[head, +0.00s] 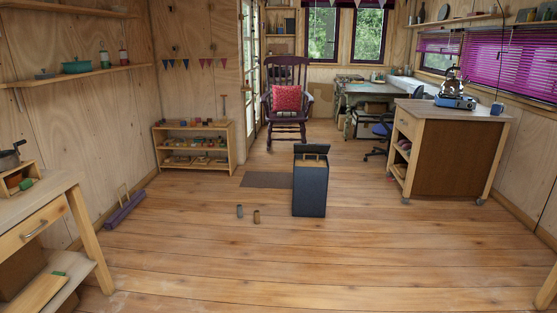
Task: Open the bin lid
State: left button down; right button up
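The bin (309,190) is a tall dark grey box standing upright on the wooden floor in the middle of the room. Its dark lid (312,149) shows at the top, raised at the back, with a tan strip or opening visible below it. How far the lid is tilted is hard to tell at this size. Neither of my grippers shows in the head view.
Two small cylinders (256,216) stand on the floor left of the bin. A dark mat (268,180) lies behind them. A wheeled cabinet (446,155) stands right, a workbench (45,220) left, a rocking chair (287,95) behind. The floor in front is clear.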

aim_at(310, 147)
jog(key=i, duration=2.35)
